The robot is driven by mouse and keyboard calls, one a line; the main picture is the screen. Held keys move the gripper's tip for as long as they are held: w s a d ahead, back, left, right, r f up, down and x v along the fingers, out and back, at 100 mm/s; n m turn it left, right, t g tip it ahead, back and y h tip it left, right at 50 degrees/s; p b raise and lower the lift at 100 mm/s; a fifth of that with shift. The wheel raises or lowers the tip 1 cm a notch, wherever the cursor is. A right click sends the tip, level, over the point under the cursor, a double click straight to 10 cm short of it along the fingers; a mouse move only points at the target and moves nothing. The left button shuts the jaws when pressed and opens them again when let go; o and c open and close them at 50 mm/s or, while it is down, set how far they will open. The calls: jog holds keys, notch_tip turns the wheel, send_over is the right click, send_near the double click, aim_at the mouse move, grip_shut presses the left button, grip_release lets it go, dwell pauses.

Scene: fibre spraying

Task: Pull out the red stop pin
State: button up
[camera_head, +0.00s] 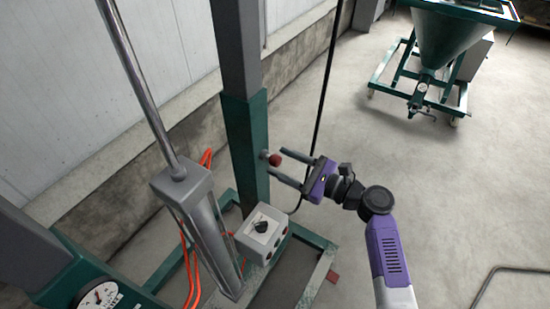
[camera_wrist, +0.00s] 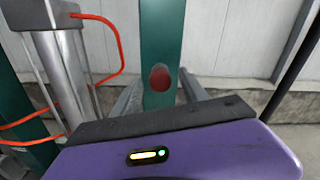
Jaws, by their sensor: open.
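The red stop pin (camera_head: 275,159) has a round red knob and sticks out of the right side of the green upright post (camera_head: 245,140). In the wrist view the red knob (camera_wrist: 160,77) shows in front of the green post (camera_wrist: 162,30). My gripper (camera_head: 277,166) is open and comes from the right, with its two grey fingers on either side of the knob. In the wrist view the fingers (camera_wrist: 158,90) also flank the knob. I cannot tell whether either finger touches it.
A grey control box (camera_head: 263,232) with a black knob sits below my gripper. A grey cylinder with a rod (camera_head: 205,235) and orange hoses (camera_head: 191,265) stand to the left. A black cable (camera_head: 327,85) hangs behind my gripper. A green hopper cart (camera_head: 440,50) stands far right; open floor lies between.

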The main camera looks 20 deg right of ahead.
jog(key=shift+x, duration=1.3)
grip_shut()
dwell(0.5)
